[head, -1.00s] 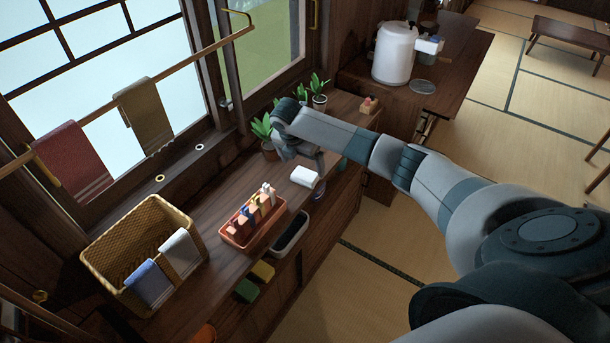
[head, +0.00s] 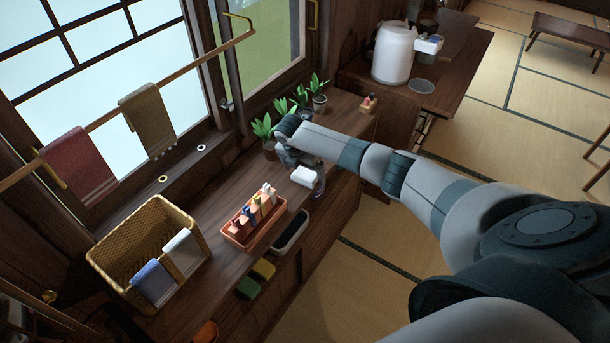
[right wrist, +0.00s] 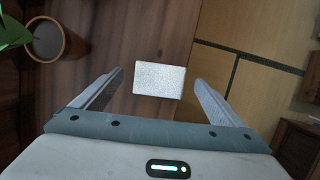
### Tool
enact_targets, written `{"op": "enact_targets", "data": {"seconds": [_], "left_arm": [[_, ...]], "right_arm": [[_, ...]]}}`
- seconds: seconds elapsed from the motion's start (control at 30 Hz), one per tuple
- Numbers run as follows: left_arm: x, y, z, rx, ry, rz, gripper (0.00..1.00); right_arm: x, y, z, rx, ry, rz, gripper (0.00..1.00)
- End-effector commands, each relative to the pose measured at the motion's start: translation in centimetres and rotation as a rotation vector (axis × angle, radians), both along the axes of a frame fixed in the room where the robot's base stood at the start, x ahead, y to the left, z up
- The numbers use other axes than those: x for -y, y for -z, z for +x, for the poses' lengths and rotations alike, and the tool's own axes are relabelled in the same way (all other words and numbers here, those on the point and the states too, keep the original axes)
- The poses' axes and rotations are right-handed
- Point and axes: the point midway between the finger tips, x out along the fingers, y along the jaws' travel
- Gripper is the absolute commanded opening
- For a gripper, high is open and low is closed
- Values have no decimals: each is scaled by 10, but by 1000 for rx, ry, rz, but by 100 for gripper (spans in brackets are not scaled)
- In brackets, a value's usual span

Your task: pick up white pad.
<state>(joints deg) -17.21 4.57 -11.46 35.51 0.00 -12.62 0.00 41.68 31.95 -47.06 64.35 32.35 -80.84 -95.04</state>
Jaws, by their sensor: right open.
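The white pad (head: 304,176) lies on the wooden counter near its front edge, to the right of the orange tray. In the right wrist view the white pad (right wrist: 159,81) is a pale rectangle ahead of the fingertips, between their lines. My right gripper (head: 300,164) is just behind the pad in the head view, partly hidden by its own wrist. In the right wrist view my right gripper (right wrist: 157,82) has its two fingers wide apart with nothing between them but the view of the pad and counter. My left gripper is not in view.
Potted plants (head: 263,131) stand close behind my right gripper. An orange tray (head: 236,233) of small bottles and a wicker basket (head: 118,272) with cloths are to the left. The tatami floor lies right of the counter.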

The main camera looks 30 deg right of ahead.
Motion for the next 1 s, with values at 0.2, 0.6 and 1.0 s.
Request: {"op": "enact_targets", "data": {"seconds": [0.2, 0.6, 1.0], "left_arm": [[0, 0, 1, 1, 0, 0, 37], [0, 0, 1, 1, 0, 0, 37], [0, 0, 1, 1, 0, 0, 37]], "right_arm": [[0, 2, 0, 1, -1, 0, 92], [0, 2, 0, 0, -1, 0, 71], [0, 2, 0, 1, -1, 0, 44]]}}
